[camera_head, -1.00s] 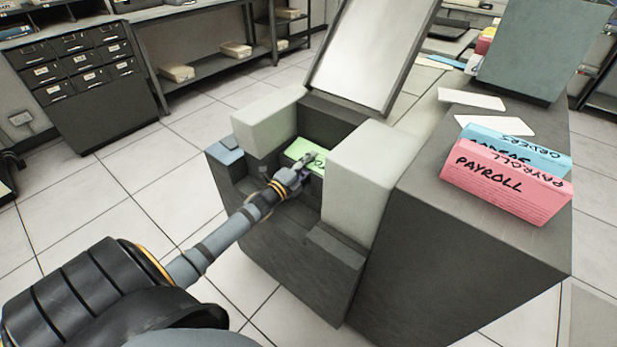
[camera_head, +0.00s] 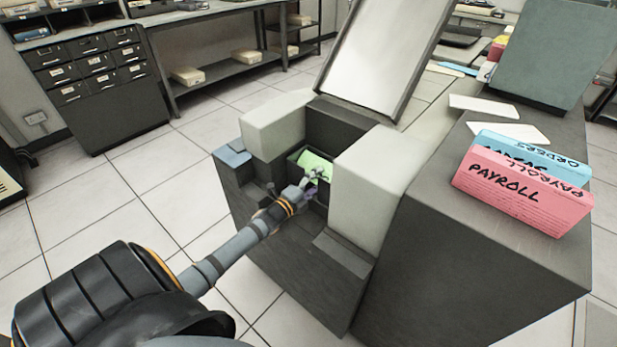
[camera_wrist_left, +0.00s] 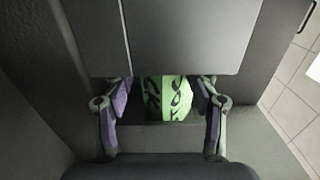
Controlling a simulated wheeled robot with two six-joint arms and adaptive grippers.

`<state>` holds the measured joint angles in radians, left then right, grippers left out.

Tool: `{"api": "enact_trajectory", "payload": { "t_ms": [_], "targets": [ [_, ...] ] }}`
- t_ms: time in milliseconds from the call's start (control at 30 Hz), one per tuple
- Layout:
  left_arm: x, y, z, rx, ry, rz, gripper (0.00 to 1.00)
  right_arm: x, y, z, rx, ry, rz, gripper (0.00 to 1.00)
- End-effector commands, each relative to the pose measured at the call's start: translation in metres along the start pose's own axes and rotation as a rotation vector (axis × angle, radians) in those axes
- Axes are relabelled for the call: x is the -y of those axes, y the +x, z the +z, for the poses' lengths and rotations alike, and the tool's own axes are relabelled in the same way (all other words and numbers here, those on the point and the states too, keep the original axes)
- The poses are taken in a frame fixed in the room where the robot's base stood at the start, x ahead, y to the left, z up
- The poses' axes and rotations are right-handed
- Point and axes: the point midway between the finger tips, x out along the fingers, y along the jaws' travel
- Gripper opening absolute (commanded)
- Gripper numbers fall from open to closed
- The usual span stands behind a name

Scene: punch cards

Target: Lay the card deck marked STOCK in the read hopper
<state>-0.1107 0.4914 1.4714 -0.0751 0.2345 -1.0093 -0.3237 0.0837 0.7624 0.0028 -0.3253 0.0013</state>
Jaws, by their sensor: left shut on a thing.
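The green card deck (camera_head: 317,165) is between the two light blocks of the card reader, down in the read hopper (camera_head: 292,160). In the left wrist view the green deck (camera_wrist_left: 165,98) shows dark hand lettering, partly cut off, so I cannot read the whole word. My left gripper (camera_head: 312,181) is shut on the deck, with one finger on each side of it. The left wrist view shows both fingers (camera_wrist_left: 160,100) against the deck's sides. Whether the deck rests on the hopper floor is hidden. My right gripper is not in view.
A pink PAYROLL deck (camera_head: 515,194) and a blue ORDERS deck (camera_head: 535,156) stand on the dark counter (camera_head: 440,160) at the right. Pale cards (camera_head: 484,106) lie behind them. The raised lid (camera_head: 375,50) stands behind the hopper. Light blocks (camera_head: 372,185) flank the hopper.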

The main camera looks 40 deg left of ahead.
Motion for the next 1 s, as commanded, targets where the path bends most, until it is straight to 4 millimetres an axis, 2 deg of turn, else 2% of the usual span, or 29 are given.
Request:
{"api": "enact_trajectory", "payload": {
  "t_ms": [33,167,200,267,400,500,667,1000],
  "targets": [
    [-0.005,-0.008,0.001,0.004,-0.001,0.015,0.47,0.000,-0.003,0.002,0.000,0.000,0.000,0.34],
    [-0.003,-0.032,0.001,0.003,-0.001,0.018,0.47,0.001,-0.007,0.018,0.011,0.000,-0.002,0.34],
    [0.001,-0.044,0.001,0.002,-0.001,0.019,0.47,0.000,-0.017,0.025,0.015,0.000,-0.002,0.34],
    [0.003,-0.059,0.001,0.002,0.000,0.017,0.47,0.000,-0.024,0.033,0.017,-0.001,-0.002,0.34],
    [0.003,-0.090,0.001,0.002,0.000,0.010,0.47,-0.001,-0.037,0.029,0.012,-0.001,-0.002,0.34],
    [0.001,-0.105,0.000,0.000,0.001,0.008,0.47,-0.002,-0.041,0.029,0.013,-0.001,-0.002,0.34],
    [0.000,-0.115,0.000,0.001,0.001,0.004,0.47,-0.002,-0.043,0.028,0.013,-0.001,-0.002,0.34],
    [0.000,-0.115,0.000,0.000,0.001,0.001,0.47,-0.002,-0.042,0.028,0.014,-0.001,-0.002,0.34]
  ]
}}
